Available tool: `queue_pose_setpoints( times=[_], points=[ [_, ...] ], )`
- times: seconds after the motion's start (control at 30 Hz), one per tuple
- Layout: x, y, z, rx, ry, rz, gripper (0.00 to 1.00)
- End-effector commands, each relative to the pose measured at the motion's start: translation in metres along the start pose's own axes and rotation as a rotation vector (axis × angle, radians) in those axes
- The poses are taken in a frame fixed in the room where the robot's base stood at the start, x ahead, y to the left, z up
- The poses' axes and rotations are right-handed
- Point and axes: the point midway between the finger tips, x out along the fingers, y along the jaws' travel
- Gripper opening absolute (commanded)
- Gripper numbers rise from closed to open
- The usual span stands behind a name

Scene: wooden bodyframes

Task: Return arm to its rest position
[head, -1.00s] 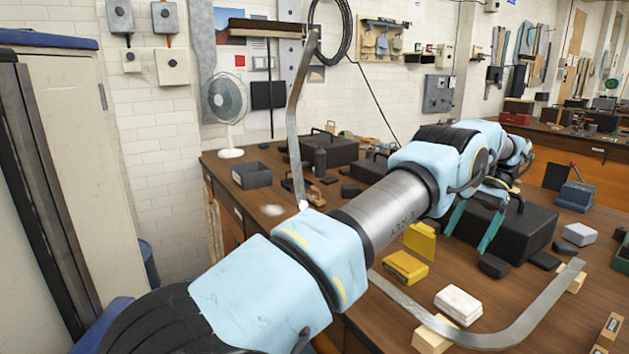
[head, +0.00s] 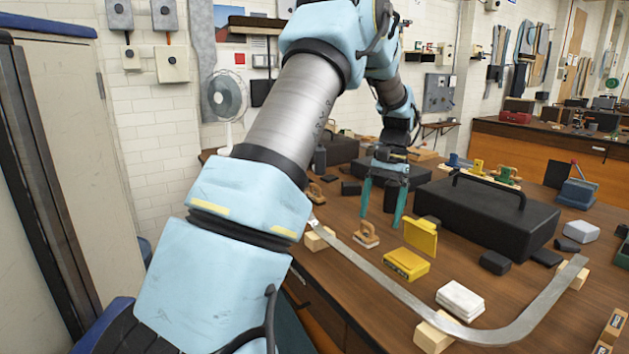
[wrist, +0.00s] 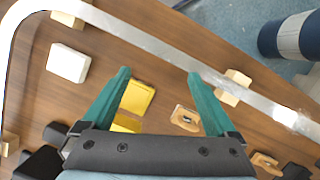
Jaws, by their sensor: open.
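My gripper (head: 382,205) hangs over the workbench (head: 440,255) in the head view, its two green fingers pointing down. It is open with nothing between the fingers. In the wrist view the gripper (wrist: 160,75) also shows its fingers apart, above the wooden bench top. My arm rises from the lower left of the head view, bends high up and comes down to the gripper.
A bent metal strip (head: 390,283) rests on wooden blocks (head: 432,333) along the bench front. Yellow boxes (head: 406,264), a wooden-handled tool (head: 366,236), a white block (head: 460,300) and a large black case (head: 486,212) lie near the gripper. A fan (head: 226,100) stands at the back left.

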Motion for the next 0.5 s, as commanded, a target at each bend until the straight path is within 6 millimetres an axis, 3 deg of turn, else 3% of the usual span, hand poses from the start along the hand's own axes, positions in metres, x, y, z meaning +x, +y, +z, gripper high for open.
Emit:
queue_pose_setpoints(
  times=[0.03,0.2,0.33,0.5],
  points=[
    [0.005,-0.017,0.020,-0.045,0.033,0.013,0.93],
    [0.029,-0.058,0.084,-0.189,0.156,0.043,0.93],
    [0.053,-0.076,0.140,-0.305,0.248,0.058,0.93],
    [0.085,-0.085,0.204,-0.437,0.350,0.064,0.93]
  ],
)
